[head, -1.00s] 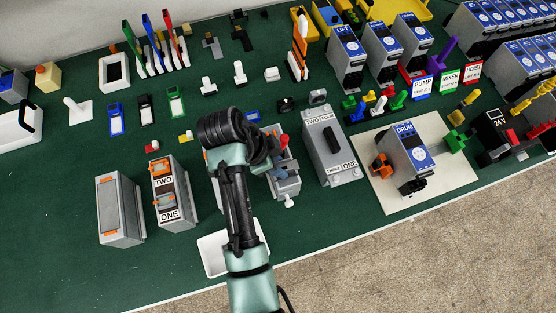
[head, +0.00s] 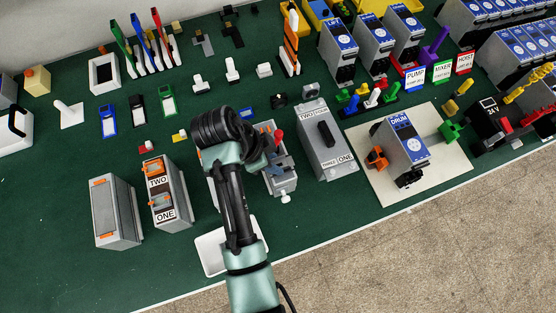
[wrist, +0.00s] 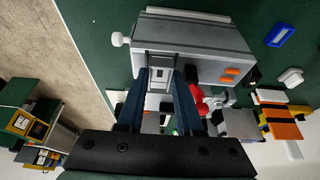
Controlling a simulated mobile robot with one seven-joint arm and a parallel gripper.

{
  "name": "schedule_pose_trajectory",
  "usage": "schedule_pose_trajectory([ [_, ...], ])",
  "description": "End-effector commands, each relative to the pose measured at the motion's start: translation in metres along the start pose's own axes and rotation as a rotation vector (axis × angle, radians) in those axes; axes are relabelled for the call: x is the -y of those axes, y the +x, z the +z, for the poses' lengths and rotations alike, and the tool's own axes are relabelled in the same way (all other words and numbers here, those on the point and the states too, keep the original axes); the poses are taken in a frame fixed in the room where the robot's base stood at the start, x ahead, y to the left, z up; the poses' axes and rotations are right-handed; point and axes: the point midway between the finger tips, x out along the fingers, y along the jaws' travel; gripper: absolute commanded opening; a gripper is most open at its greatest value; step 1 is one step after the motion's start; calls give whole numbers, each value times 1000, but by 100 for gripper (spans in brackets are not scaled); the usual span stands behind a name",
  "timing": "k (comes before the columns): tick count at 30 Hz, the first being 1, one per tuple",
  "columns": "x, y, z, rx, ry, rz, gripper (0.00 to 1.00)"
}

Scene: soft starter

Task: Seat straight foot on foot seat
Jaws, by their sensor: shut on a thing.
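My gripper (wrist: 163,85) is shut on a small light-grey piece (wrist: 160,72), which I take to be the straight foot; the fingers hide part of it. In the wrist view the piece is right at a grey box (wrist: 215,42) with a white side knob (wrist: 119,39) and orange parts. I cannot tell whether it touches the box or sits in it. In the head view the dark blue fingers are over this grey box (head: 283,184), and my arm hides part of it. I cannot clearly make out the foot seat.
A switch box labelled TWO and THREE/ONE (head: 325,150) stands close to the right. A TWO/ONE box (head: 168,200) and a grey box (head: 115,215) stand to the left. A white tray (head: 208,262) lies near the front edge. The DRUM unit (head: 402,150) stands on a pale plate.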

Motion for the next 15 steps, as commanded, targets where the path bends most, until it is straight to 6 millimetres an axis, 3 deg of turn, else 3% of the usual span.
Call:
schedule_pose_trajectory([
  [15,0,8,3,0,0,0,0],
])
